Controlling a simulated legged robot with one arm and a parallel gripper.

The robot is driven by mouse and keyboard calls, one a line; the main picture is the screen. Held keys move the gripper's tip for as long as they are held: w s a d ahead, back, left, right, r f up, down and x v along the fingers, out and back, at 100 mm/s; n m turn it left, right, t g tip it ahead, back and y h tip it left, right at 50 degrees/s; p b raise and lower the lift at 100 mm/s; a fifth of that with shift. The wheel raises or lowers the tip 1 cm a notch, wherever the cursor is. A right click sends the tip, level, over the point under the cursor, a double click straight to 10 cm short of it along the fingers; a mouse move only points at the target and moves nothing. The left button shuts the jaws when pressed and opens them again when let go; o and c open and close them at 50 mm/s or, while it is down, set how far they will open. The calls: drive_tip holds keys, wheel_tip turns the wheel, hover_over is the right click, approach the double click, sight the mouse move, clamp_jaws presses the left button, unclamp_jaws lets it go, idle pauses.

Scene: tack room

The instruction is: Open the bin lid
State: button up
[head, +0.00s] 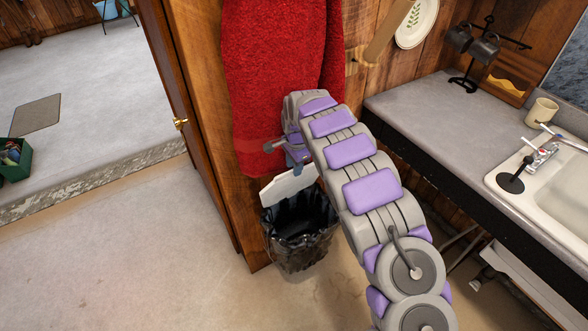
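The bin (300,232) stands on the floor against the wooden wall, with a black liner over its rim. Its dark mouth is uncovered. The white lid (285,187) is tilted up at the back of the bin, below the red towel. My gripper (293,158) is just above the lid, in front of the red towel. It looks close to the lid's upper edge, but I cannot tell whether it touches. The fingers are small and partly hidden by my arm, so their opening is unclear.
A red towel (275,75) hangs on the wall behind my gripper. A grey counter (425,110) with a sink (560,195) is at the right. A wooden door (190,110) with a brass knob stands at the left. The floor in front of the bin is clear.

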drive_tip(key=shift+w+a+f, duration=0.1)
drive_tip(key=shift+a+f, duration=0.45)
drive_tip(key=shift+a, duration=0.8)
drive_tip(key=shift+d, duration=0.5)
drive_tip(key=c, duration=0.4)
drive_tip(key=shift+d+r, duration=0.1)
clamp_jaws()
drive_tip(key=shift+a, duration=0.2)
